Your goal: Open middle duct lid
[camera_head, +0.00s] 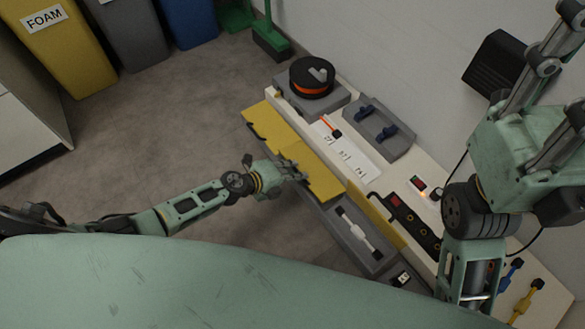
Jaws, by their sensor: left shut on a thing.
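Yellow duct lids run along the front of the white bench. A far yellow panel (270,126) and a middle one (322,182) lie roughly flat, and I cannot tell exactly where one ends. A nearer yellow panel (378,217) looks steeper, against the bench side, beside a grey trough (354,255) that lies open with a white bar-shaped item (357,234) in it. My left gripper (295,171) is shut at the front edge of the middle panel; its fingers hide the exact contact. My right arm stands at the right; its gripper does not show.
On the bench are a black and orange reel (312,77), a grey plate with blue handles (375,130), a white panel (346,151) and a black control strip (408,220). Yellow (55,45), grey and blue bins stand at the back left. The floor left of the bench is clear.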

